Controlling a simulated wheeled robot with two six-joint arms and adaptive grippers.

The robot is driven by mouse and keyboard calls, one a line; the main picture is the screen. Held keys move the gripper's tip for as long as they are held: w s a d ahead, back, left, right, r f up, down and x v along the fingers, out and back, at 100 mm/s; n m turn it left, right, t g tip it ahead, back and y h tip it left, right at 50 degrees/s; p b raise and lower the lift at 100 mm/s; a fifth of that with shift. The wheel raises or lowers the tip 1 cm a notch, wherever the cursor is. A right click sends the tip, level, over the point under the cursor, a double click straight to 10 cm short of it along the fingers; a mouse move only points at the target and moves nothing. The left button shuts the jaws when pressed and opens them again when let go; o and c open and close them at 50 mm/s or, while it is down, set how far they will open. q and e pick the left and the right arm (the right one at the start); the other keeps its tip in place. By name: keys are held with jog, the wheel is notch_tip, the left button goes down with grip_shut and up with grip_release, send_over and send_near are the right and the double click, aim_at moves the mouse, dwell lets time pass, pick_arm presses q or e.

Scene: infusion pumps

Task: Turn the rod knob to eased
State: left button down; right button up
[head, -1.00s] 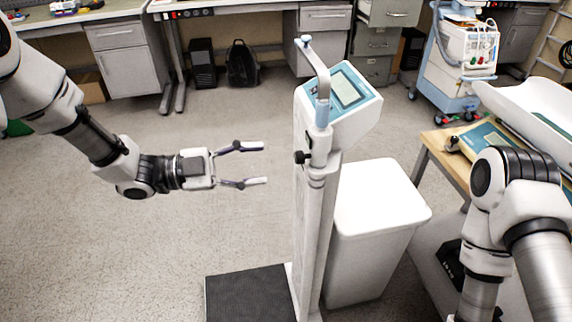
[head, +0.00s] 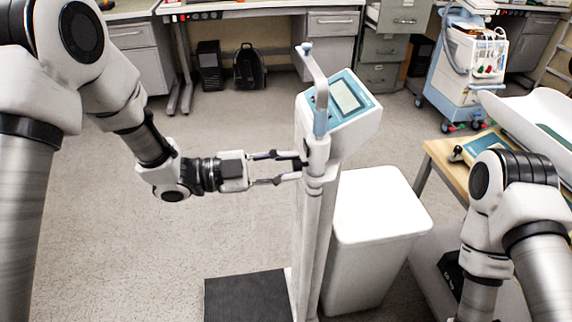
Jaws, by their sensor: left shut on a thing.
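The stand is a tall white scale column (head: 312,235) with a blue-and-white display head (head: 347,104) and a grey measuring rod (head: 319,85) bent at the top. The small black rod knob (head: 302,160) sits on the left side of the column, below the rod's blue sleeve, and is partly covered by my fingers. My left gripper (head: 298,168) reaches in from the left, level with the knob, and is shut on it with one finger above and one below. The knob's turn angle is too small to read. My right arm is at the right, its gripper out of view.
A black platform (head: 245,298) lies at the column's foot. A white bin (head: 378,215) stands right behind the column. A wooden table (head: 437,152) is at right, near a blue-white cart (head: 467,70). The floor left of the column is clear.

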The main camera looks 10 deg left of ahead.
pick_arm(q)
jog(key=n+p, duration=0.3)
jog(key=shift+r+n+p, duration=0.25)
jog(key=shift+n+p, duration=0.05)
jog(key=n+p, duration=0.4)
jog(key=n, duration=0.1)
jog(key=n+p, duration=0.3)
jog(key=n, duration=0.2)
jog(key=shift+p, duration=0.35)
jog(key=n+p, duration=0.2)
jog(key=n, duration=0.2)
jog(key=shift+f, duration=0.15)
jog(key=shift+n, duration=0.3)
jog(key=c, duration=0.9)
grip_release()
jog(key=shift+w, duration=0.1)
jog(key=shift+c, duration=0.2)
